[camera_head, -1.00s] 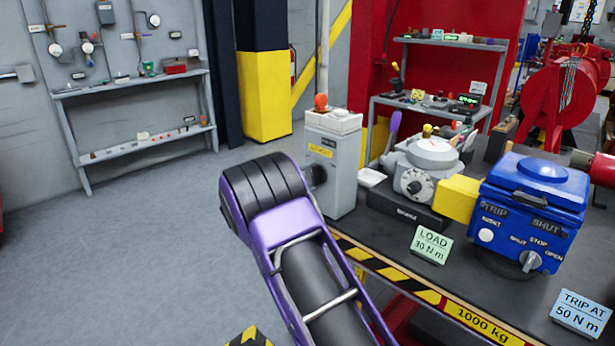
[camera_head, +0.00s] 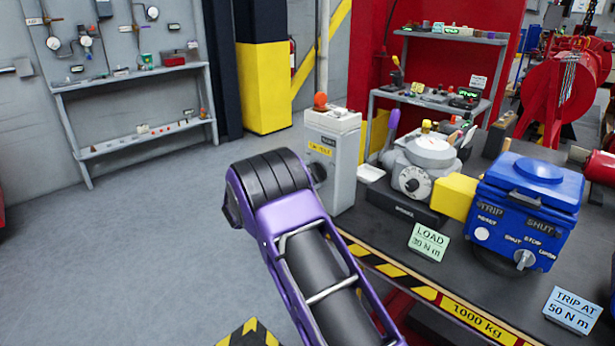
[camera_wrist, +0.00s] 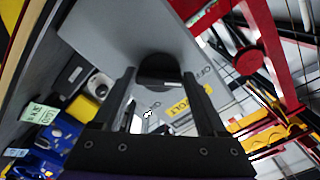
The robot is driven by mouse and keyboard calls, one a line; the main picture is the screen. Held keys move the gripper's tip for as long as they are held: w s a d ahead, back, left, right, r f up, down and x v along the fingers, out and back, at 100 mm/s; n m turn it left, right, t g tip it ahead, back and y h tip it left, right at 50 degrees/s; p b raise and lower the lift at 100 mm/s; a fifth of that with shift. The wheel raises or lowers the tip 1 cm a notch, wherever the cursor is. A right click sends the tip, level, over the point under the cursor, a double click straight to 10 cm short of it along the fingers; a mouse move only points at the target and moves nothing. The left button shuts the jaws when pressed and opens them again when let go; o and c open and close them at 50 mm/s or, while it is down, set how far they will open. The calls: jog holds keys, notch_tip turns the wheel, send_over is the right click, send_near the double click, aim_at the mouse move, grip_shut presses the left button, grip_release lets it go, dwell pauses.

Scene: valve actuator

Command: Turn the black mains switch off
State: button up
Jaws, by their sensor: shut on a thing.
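The black mains switch (camera_head: 319,172) is a round knob on the left side of a tall grey box (camera_head: 343,183) with a yellow label, at the bench's left end. In the wrist view the switch (camera_wrist: 158,70) lies straight ahead, between the two dark fingers of my gripper (camera_wrist: 160,77). My gripper is shut on the switch, one finger on either side of it. In the head view my purple arm hides the gripper.
The dial unit (camera_head: 415,180) and the blue actuator box (camera_head: 528,205) stand right of the grey box on the dark bench. A green load card (camera_head: 429,242) stands near the front edge.

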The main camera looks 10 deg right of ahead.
dwell(0.4)
jog(key=o, duration=1.3)
jog(key=shift+s, duration=0.1)
jog(key=v, duration=1.7)
jog(key=shift+a, duration=0.15)
jog(key=shift+r, duration=0.1)
